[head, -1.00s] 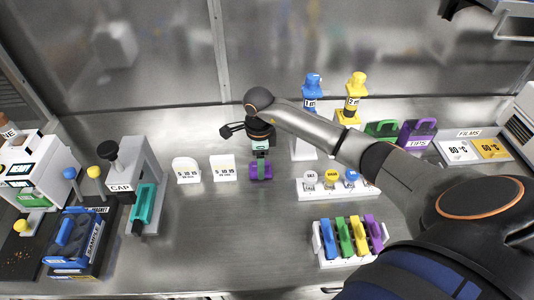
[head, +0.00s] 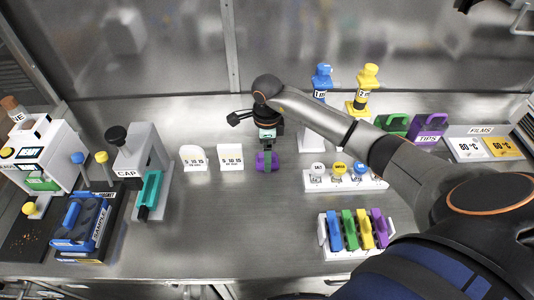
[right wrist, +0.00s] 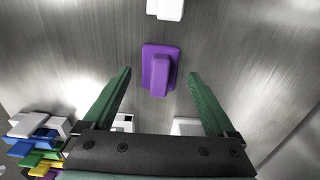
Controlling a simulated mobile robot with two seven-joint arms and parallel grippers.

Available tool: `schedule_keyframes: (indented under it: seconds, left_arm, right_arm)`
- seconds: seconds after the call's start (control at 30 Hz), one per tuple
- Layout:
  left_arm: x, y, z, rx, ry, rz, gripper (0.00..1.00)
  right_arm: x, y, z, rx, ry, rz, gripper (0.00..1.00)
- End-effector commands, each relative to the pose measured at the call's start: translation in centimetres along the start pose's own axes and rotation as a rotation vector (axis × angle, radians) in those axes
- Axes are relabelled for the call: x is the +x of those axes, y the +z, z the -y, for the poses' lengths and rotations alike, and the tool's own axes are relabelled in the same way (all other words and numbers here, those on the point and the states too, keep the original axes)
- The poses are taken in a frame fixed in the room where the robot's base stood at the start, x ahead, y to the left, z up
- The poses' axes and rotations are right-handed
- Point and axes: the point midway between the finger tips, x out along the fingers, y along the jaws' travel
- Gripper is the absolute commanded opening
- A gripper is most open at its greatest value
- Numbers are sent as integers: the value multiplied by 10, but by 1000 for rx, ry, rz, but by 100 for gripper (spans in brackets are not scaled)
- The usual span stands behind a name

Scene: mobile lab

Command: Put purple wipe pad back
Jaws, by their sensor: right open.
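A purple wipe pad (head: 267,168) lies on the steel bench, right of two small white stands. In the right wrist view the pad (right wrist: 158,70) is a purple block with a raised grip, lying flat. My right gripper (right wrist: 160,75) is open, with its two green fingers on either side of the pad's grip in that view. In the head view my right gripper (head: 267,143) points down right above the pad; the exact gap is hard to tell. A white rack (head: 345,251) at the front right holds blue, green, yellow and purple pieces. My left gripper is not in view.
Two white stands (head: 231,157) marked with numbers are just left of the pad. A CAP device (head: 140,163) is further left. A white holder with round-topped pieces (head: 318,180) stands to the right. The bench front centre is clear.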

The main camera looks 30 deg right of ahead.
Motion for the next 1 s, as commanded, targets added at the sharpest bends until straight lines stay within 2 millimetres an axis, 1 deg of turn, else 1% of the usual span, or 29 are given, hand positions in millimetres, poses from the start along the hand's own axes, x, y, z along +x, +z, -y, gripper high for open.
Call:
schedule_keyframes:
  seconds: [0.3, 0.4, 0.5, 0.6, 0.7, 1.0]
  left_arm:
    - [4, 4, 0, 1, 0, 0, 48]
    - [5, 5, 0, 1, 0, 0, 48]
    - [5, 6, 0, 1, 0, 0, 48]
    - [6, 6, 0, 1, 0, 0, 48]
    - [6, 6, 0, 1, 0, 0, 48]
    - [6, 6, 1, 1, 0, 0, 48]
  right_arm:
    - [-66, 0, 1, -1, -7, 1, 91]
    - [-84, 0, 1, -1, -4, 0, 91]
    - [-98, 0, 0, 0, -3, 0, 91]
    - [-107, 0, 0, 0, -2, 0, 91]
    - [-111, 0, 0, 0, 0, -1, 91]
    - [-111, 0, 0, 0, 0, -1, 91]
